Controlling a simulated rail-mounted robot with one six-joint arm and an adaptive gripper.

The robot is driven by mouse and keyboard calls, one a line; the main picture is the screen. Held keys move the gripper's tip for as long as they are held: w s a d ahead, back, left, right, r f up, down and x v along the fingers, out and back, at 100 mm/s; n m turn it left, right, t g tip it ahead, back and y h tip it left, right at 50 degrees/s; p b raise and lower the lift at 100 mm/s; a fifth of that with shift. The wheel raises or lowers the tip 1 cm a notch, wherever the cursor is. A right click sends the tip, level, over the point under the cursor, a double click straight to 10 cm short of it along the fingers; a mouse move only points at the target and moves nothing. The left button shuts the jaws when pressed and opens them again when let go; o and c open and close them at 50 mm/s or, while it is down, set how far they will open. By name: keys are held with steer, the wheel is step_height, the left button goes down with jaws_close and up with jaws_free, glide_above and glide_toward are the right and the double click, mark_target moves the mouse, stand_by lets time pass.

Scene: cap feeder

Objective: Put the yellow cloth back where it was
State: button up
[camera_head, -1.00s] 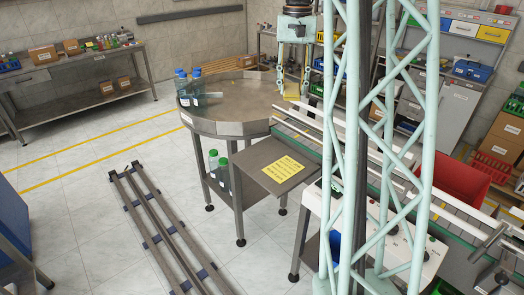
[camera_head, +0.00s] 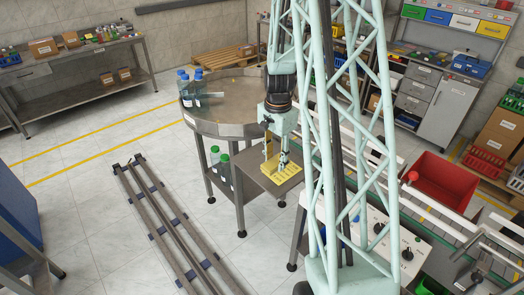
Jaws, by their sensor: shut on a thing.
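My gripper (camera_head: 275,158) points down over the small grey side table (camera_head: 251,168) attached to the round table. It is shut on the yellow cloth (camera_head: 268,146), of which a small strip shows by the left finger. I cannot tell whether the cloth touches the side table or the sheet. The fingers hide part of both.
The round metal table (camera_head: 230,103) behind carries several blue-capped bottles (camera_head: 190,88) at its left. Green-capped bottles (camera_head: 224,165) stand on its lower shelf. A red bin (camera_head: 440,185) and a control panel with knobs (camera_head: 385,235) are at the right. Floor rails (camera_head: 175,230) lie at lower left.

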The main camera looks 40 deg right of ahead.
steer(key=shift+s+a+f, duration=0.25)
steer(key=shift+a, duration=0.05)
steer(key=shift+w+d, duration=0.1)
steer(key=shift+w, duration=0.05)
steer(key=p, duration=0.2)
glide_above(262, 153)
steer(key=shift+s+f, duration=0.45)
steer(key=shift+f, duration=0.2)
steer(key=shift+w, duration=0.25)
steer(key=shift+w+f+p, duration=0.15)
steer(key=shift+f+p, duration=0.25)
steer(key=shift+f, duration=1.4)
steer(key=shift+f, duration=0.2)
steer(key=o, duration=0.9)
